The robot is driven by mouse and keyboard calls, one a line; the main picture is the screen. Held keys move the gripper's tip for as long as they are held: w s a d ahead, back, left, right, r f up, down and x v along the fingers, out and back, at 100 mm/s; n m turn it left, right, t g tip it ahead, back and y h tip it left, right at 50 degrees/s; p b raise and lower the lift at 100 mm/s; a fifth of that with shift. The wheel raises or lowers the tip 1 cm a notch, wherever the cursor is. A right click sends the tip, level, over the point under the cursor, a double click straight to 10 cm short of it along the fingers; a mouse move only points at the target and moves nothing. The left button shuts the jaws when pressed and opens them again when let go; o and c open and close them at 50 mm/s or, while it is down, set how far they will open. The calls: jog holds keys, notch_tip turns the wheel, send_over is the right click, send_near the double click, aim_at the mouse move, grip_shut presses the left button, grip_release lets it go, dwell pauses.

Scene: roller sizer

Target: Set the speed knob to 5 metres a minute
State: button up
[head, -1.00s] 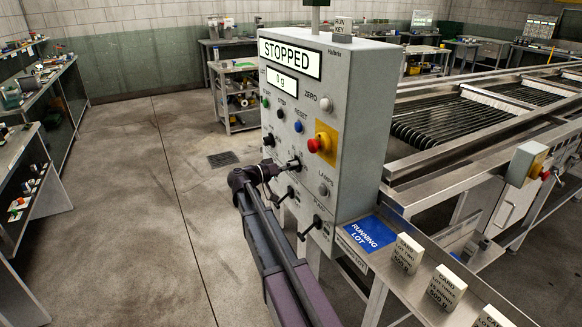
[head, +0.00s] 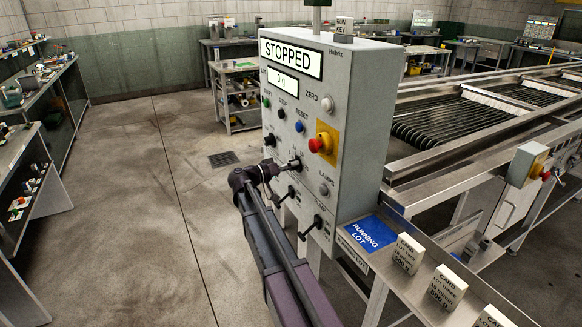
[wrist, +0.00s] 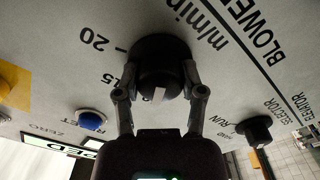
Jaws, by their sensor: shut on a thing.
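The speed knob (wrist: 157,52) is a round black knob on the grey control panel (head: 354,130), with "m/min" printed beside it and 20 and 15 legible on its scale. A white pointer mark on it faces the bottom of the wrist view. My gripper (wrist: 162,82) is shut on the knob, one finger on each side. In the head view my gripper (head: 286,166) is at the panel's front face, and the knob's scale is too small to read there. The scale below the knob is hidden by my gripper in the wrist view.
The panel display (head: 290,57) reads STOPPED, with 0 g below. A red emergency button (head: 320,143) and a blue reset button (wrist: 91,118) are nearby. A black selector knob (wrist: 254,130) sits close to my fingers.

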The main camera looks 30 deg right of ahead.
jog(key=shift+d, duration=0.1)
jog(key=n, duration=0.9)
jog(key=shift+r, duration=0.1)
jog(key=shift+n, duration=0.4)
jog(key=o, duration=1.1)
jog(key=shift+d, duration=0.1)
jog(key=shift+o, duration=0.2)
jog(key=a, duration=1.2)
jog(key=shift+s, duration=0.2)
